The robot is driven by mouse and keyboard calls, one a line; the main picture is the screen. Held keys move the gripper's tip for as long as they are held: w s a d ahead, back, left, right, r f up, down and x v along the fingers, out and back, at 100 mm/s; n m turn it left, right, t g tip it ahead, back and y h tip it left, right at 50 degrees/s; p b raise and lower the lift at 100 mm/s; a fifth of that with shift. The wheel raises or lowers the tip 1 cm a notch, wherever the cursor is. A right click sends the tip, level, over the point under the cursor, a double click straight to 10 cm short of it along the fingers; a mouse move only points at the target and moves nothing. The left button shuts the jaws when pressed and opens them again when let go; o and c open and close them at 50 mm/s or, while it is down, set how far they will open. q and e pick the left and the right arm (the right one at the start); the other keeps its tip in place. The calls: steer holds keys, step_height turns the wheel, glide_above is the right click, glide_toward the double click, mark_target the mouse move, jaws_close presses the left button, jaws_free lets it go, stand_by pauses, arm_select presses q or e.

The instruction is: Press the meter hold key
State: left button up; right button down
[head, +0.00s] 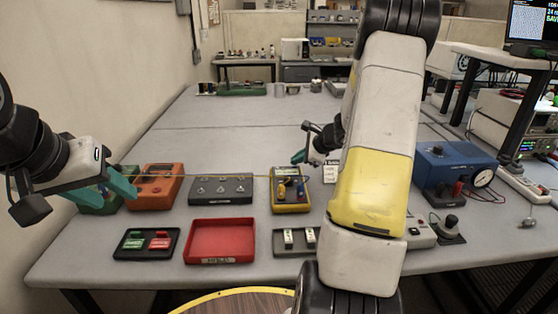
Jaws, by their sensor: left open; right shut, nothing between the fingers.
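The yellow meter (290,190) lies on the grey table near the middle, with a display at its top and a dial and plugs below. I cannot make out its hold key at this size. My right gripper (298,158) is shut and empty, just above and behind the meter's top right in the picture. I cannot tell its exact height over the meter. My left gripper (112,190) is open and empty at the left, by a green box (97,200) that it partly covers.
An orange box (155,187), a dark panel with knobs (221,189), a red tray (221,241) and a black tray (146,244) sit left of the meter. A blue box (450,170) stands right. My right arm hides the table's middle right. The table behind the meter is largely clear.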

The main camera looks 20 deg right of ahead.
mark_target(297, 167)
steer(key=shift+f, duration=0.15)
stand_by(0.4)
steer(key=shift+r, duration=0.8)
steer(key=shift+r, duration=2.55)
